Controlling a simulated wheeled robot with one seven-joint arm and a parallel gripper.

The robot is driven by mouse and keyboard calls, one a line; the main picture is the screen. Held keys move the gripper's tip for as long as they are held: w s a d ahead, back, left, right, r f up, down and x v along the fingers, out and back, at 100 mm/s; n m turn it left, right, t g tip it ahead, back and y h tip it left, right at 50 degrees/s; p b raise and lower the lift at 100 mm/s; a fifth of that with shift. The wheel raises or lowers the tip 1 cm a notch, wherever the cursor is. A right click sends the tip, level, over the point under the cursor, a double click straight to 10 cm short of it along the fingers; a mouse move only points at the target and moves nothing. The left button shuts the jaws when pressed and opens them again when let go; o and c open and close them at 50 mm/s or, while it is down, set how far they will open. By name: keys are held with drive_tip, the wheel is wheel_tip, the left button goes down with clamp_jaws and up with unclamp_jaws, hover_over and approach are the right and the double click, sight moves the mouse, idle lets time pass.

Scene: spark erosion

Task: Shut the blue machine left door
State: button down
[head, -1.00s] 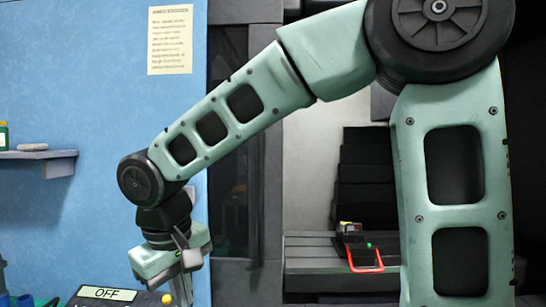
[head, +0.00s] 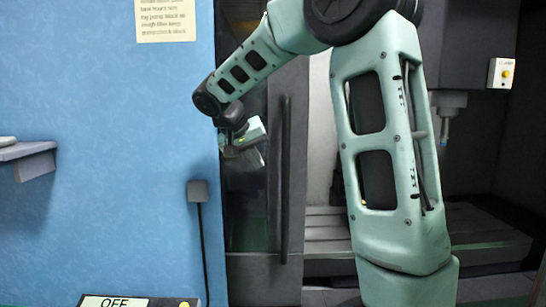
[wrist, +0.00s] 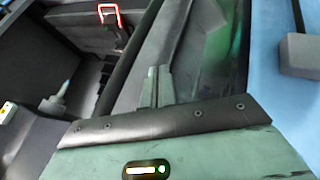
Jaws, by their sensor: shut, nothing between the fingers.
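The machine's left door (head: 262,270) is a dark grey panel with a tall window and a long vertical handle bar (head: 286,185) near its right edge. The opening to its right shows the machine's interior, so the door stands open. My gripper (head: 262,157) is in front of the door's window, left of the handle bar. In the wrist view my gripper (wrist: 157,85) is shut and empty, pointing along the door. The dark handle bar (wrist: 128,62) runs to its left there. Whether the fingers touch the door cannot be told.
A blue wall (head: 110,130) with a grey socket (head: 198,190) and hanging cable is at left. A grey shelf (head: 30,160) juts from it. Inside the machine are a bed (head: 490,240) and a spindle (head: 446,120). A red-handled item (wrist: 112,14) shows in the wrist view.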

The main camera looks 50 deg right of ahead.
drive_tip(key=shift+s+d+f+p, duration=0.2)
drive_tip(key=shift+s+d+p, duration=0.25)
drive_tip(key=shift+d, duration=0.25)
drive_tip(key=shift+s+d+f+p, duration=0.25)
drive_tip(key=shift+s+d+p, duration=0.15)
drive_tip(key=shift+d, duration=0.25)
drive_tip(key=shift+s+d+f+p, duration=0.2)
drive_tip(key=shift+s+d+p, duration=0.25)
drive_tip(key=shift+d, duration=0.25)
